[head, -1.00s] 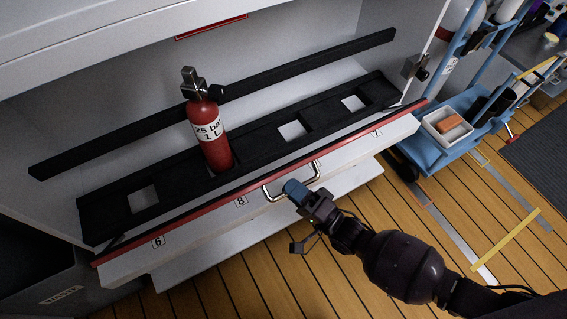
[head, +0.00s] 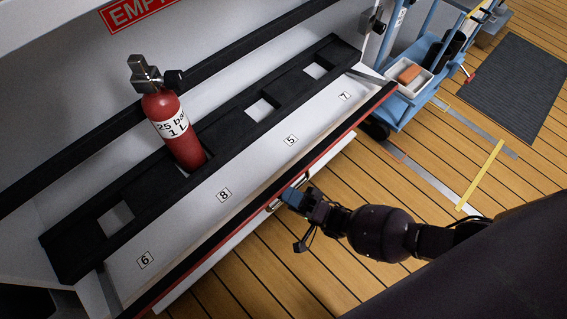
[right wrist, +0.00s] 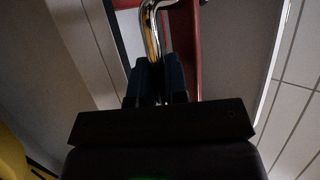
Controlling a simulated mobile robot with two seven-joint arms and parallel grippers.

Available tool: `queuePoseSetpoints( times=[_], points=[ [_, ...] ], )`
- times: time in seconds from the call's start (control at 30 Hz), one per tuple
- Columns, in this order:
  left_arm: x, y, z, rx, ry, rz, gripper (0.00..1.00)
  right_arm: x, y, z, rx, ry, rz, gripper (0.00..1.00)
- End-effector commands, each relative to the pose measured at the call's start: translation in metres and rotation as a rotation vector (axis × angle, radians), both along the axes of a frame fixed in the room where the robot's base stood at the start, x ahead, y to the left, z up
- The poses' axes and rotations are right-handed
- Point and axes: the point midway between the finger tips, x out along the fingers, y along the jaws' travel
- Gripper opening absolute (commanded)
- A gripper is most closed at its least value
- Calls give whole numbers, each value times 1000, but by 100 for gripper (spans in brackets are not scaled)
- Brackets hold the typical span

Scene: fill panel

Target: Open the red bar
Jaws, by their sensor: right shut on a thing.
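The red bar (head: 335,144) runs along the front edge of the white shelf front, which is tilted outward and down, away from the black rack. A metal handle (right wrist: 152,25) is fixed by the bar. My right gripper (head: 292,196) is at this handle, and in the right wrist view its two blue fingers (right wrist: 158,82) are closed around the handle. My left gripper is not in view.
A red cylinder (head: 176,130) stands in a slot of the black rack (head: 232,122); several other slots are empty. A blue cart (head: 415,103) with a white box (head: 408,80) stands at the right. Wooden floor (head: 330,250) lies below the bar.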

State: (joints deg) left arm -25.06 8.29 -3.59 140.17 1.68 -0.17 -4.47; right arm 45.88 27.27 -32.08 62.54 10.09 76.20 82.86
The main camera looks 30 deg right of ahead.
Motion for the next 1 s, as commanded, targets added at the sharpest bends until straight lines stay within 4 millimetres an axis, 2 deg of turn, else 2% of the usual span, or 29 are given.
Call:
queuePoseSetpoints(
  times=[0.5,1.0],
  points=[
    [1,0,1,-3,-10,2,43,0,-2,-22,49,-134,2,0],
    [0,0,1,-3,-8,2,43,0,-3,-33,70,-202,3,0]
  ],
)
